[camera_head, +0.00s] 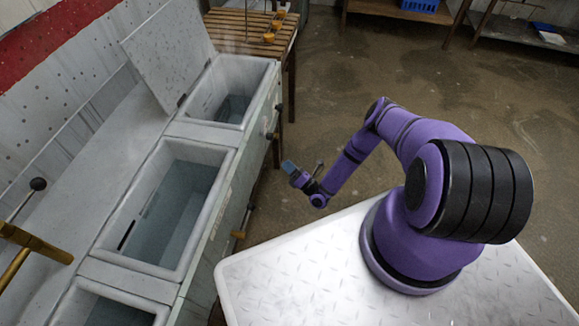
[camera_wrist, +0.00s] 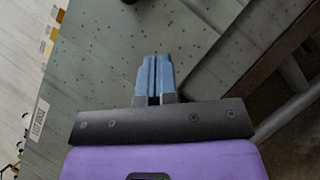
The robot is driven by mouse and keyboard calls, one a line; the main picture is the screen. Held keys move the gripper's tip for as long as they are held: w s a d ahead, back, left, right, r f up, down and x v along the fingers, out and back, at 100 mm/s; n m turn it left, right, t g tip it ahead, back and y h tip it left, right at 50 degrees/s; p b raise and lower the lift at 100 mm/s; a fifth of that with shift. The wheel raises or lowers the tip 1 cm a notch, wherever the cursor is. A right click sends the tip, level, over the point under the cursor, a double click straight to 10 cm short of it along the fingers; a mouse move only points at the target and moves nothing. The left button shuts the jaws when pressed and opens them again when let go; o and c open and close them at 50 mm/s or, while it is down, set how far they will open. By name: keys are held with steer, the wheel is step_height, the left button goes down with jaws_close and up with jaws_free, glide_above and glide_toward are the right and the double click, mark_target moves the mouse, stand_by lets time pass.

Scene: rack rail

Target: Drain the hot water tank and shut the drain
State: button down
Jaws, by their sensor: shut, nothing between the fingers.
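Three tanks sit in a row in a grey counter in the head view: a far tank (camera_head: 272,72) with its lid (camera_head: 168,50) raised, a middle tank (camera_head: 228,160), and a near tank (camera_head: 160,312) cut off by the frame. Water shows in the far and middle tanks. I cannot tell which is the hot one. Dark knobs (camera_head: 271,135) and a yellow-brown handle (camera_head: 238,235) stick out from the counter's front. My gripper (camera_head: 288,166) is shut and empty, apart from the front. In the wrist view its blue fingers (camera_wrist: 155,58) touch each other before a grey speckled panel (camera_wrist: 110,65).
A brass pipe with a lever (camera_head: 35,242) stands over the counter at left. A slatted wooden table (camera_head: 235,22) adjoins the far end. Shelves stand at the back. Open floor (camera_head: 330,75) lies beyond my arm. Small labels (camera_wrist: 39,118) on the panel are unreadable.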

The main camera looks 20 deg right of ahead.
mark_target(272, 136)
steer(key=w+a+r, duration=0.2)
steer(key=w+r, duration=0.3)
steer(key=w, duration=0.3)
steer(key=shift+w+r, duration=0.15)
steer(key=shift+r, duration=0.05)
